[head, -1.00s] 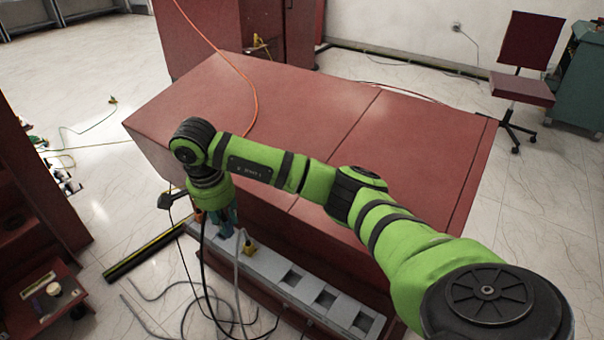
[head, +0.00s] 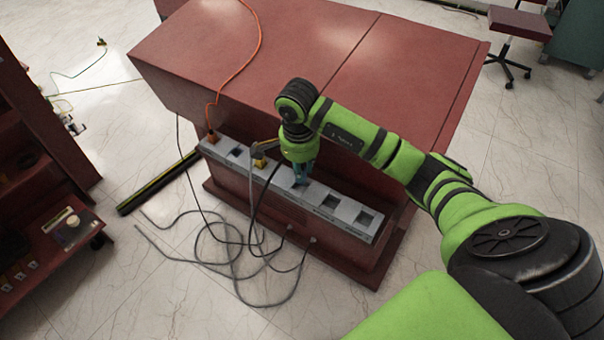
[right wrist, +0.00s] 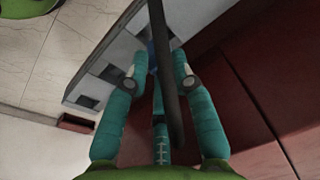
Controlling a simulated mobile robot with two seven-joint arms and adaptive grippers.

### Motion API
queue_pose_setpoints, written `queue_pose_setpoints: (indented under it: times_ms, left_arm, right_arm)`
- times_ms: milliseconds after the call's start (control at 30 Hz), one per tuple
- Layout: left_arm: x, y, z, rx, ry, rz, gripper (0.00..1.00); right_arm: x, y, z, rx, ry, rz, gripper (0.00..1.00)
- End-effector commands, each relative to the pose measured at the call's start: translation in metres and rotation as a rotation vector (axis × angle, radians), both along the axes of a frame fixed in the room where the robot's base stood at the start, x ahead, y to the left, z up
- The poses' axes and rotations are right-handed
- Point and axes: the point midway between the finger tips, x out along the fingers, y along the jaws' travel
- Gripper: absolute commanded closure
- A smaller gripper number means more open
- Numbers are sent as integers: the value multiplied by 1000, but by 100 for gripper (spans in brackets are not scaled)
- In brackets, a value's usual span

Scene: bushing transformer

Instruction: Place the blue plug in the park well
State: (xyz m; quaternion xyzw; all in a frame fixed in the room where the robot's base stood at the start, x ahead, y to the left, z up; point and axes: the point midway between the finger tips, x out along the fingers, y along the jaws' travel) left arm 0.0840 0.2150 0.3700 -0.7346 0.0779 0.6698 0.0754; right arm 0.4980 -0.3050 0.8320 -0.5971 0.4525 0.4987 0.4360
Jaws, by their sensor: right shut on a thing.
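My right gripper (head: 301,176) points down over the grey socket strip (head: 285,194) on the red cabinet's front ledge. In the right wrist view the gripper (right wrist: 158,78) is shut on the blue plug (right wrist: 152,56), of which only a little shows between the teal fingers. A black cable runs up from it across that view. The plug is at or just above a well near the middle of the strip; whether it is seated cannot be told. Open square wells show to the right, one (head: 330,201) and another (head: 365,219). No label marks the park well. My left gripper is out of view.
A yellow plug (head: 260,160) and an orange plug (head: 212,137) sit in the strip left of my gripper. Loose cables (head: 215,245) lie on the floor in front. The red cabinet top (head: 290,50) carries only the orange cable. A red shelf unit stands at the left.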

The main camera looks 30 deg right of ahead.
Motion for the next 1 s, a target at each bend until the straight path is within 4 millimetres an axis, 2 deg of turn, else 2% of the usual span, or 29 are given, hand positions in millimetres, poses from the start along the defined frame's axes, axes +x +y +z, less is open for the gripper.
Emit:
queue_pose_setpoints:
  times_ms: [200,600,633,667,1000]
  left_arm:
    - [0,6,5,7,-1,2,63]
    - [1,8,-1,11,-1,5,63]
    - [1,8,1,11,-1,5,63]
    - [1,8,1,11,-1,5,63]
    - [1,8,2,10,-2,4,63]
  right_arm:
    - [-1,1,-30,1,5,0,100]
    - [0,0,-38,-1,1,1,100]
    - [0,0,-37,-1,1,0,63]
    - [0,0,-36,0,1,0,51]
    - [0,0,-35,0,2,1,51]
